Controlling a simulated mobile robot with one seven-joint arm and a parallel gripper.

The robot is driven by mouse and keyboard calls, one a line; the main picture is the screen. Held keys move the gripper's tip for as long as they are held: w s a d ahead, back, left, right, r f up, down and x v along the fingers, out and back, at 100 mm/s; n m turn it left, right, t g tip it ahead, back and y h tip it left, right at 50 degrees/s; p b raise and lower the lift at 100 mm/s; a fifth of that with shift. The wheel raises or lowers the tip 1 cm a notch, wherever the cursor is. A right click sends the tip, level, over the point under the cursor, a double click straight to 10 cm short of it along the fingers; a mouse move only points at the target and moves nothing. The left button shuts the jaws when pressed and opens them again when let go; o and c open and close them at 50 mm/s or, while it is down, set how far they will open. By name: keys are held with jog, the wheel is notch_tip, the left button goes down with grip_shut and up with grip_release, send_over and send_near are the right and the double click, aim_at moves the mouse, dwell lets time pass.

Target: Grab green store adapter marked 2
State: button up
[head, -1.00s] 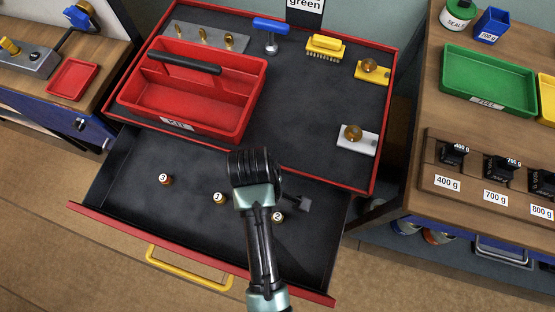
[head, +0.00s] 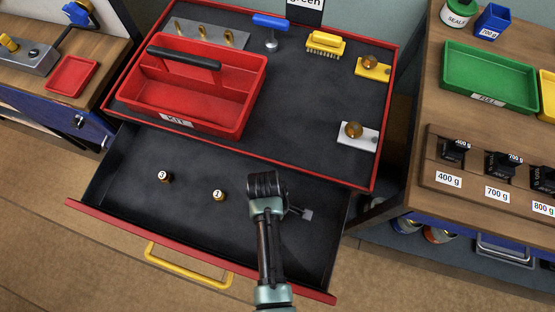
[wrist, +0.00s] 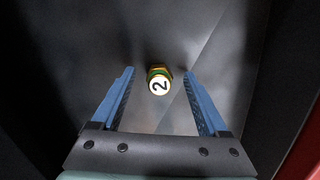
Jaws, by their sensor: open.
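The adapter marked 2 (wrist: 159,82) shows in the wrist view as a small round piece with a white numbered top and a green and brass-coloured side. It is on the dark drawer floor, in the gap between the two blue fingertips. My gripper (wrist: 160,72) is open, with one finger on each side and visible space to both. I cannot tell how far the fingertips are above the floor. In the head view my gripper (head: 302,213) is low over the right part of the drawer, largely behind my arm, which hides adapter 2.
The adapters marked 1 (head: 219,195) and 3 (head: 165,177) stand to the left in the open drawer (head: 125,205). The red-edged worktop with a red kit carrier (head: 245,112) lies behind the drawer. Drawer walls bound the space near my gripper.

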jog(key=shift+f, duration=0.15)
grip_shut()
dwell(0.4)
